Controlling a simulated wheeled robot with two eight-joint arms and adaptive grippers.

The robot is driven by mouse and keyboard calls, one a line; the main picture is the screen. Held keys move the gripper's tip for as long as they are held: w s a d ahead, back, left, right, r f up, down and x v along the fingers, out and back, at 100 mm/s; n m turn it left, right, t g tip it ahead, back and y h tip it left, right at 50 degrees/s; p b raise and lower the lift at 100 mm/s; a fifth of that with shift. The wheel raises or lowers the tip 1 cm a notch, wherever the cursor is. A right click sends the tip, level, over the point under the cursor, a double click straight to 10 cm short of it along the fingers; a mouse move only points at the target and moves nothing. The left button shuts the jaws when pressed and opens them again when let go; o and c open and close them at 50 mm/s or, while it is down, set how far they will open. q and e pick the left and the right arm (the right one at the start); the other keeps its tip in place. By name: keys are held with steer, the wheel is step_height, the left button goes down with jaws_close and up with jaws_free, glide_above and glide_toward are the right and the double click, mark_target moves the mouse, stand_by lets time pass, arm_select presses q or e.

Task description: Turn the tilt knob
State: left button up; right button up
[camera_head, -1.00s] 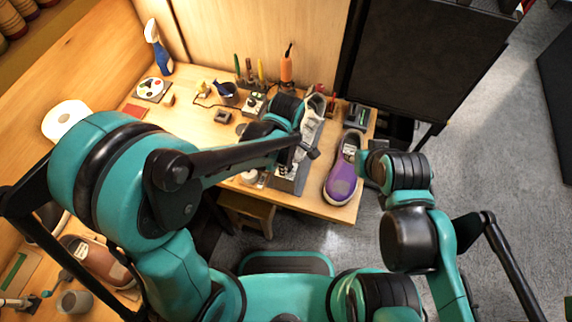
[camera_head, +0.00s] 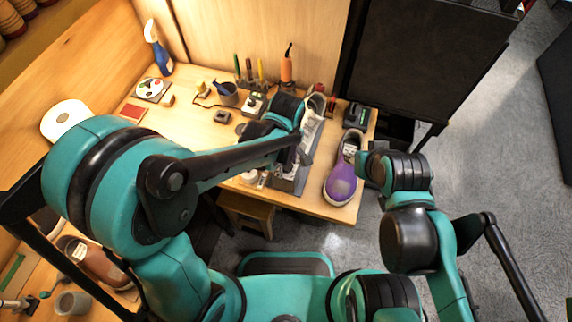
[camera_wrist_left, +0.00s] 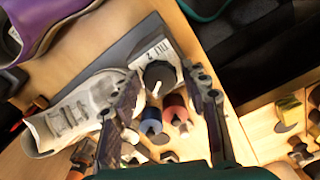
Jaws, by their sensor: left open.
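The tilt knob (camera_wrist_left: 158,76) is a round black knob with a white pointer line. It sits on a grey plate (camera_wrist_left: 148,50) with white lettering beside it. My left gripper (camera_wrist_left: 161,82) is open in the left wrist view, with one finger on each side of the knob; I cannot tell whether they touch it. In the head view my left gripper (camera_head: 301,150) is over the front of the grey shoe stand (camera_head: 287,184), and my arm hides the knob there. A pale shoe (camera_head: 311,122) lies on the stand.
A purple sneaker (camera_head: 342,182) stands close to the right of the stand, near the table's front right edge. A white jar (camera_head: 249,177) is to its left. Tools and an orange bottle (camera_head: 287,68) stand at the back. The table's left middle is fairly clear.

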arm_select(q)
steer(key=m, duration=0.6)
steer(key=shift+m+b, duration=0.35)
steer(key=shift+m, duration=0.05)
steer(key=m, duration=0.5)
steer(key=shift+m, duration=0.4)
steer(key=m, duration=0.4)
steer(key=shift+m+b, duration=0.4)
steer(key=m, duration=0.5)
steer(key=shift+m, duration=0.3)
steer(key=c, duration=0.9)
steer(key=n, duration=0.4)
